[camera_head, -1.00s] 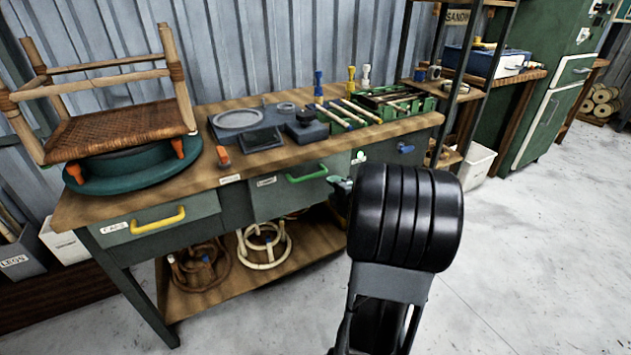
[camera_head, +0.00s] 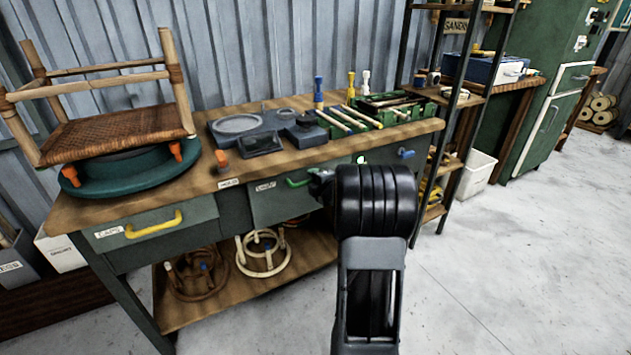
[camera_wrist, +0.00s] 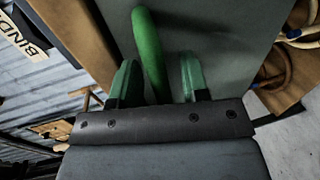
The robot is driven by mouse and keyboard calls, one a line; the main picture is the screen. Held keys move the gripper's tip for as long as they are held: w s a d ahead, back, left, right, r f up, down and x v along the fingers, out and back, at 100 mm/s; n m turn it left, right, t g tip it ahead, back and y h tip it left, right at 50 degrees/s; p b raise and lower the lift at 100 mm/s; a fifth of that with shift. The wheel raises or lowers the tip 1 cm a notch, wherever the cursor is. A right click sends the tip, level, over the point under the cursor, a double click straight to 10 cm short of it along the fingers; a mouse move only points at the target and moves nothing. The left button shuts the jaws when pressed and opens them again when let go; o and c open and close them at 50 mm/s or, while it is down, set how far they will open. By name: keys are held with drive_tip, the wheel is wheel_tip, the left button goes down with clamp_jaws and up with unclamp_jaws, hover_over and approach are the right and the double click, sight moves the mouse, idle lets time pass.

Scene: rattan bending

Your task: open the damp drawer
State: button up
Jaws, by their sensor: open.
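The green-handled drawer (camera_head: 283,207) is in the middle of the workbench front and looks shut. Its small label is too small to read surely. Its green handle (camera_head: 297,182) is partly hidden by my gripper (camera_head: 318,187) in the head view. In the wrist view, the handle (camera_wrist: 148,48) runs between the two green fingertips of my gripper (camera_wrist: 158,82), with the grey-green drawer front (camera_wrist: 220,35) behind it. The jaws are open, with a gap visible between the handle and the right finger. Contact with the left finger cannot be told.
A yellow-handled drawer (camera_head: 153,230) is to the left, and a blue handle (camera_head: 406,154) is to the right. A woven stool (camera_head: 110,125) and tools stand on the bench top (camera_head: 215,175). Rattan rings (camera_head: 262,255) lie on the lower shelf. The floor (camera_head: 480,270) in front is clear.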

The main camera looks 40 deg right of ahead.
clamp_jaws()
idle(0.3)
drive_tip(key=shift+s, duration=0.1)
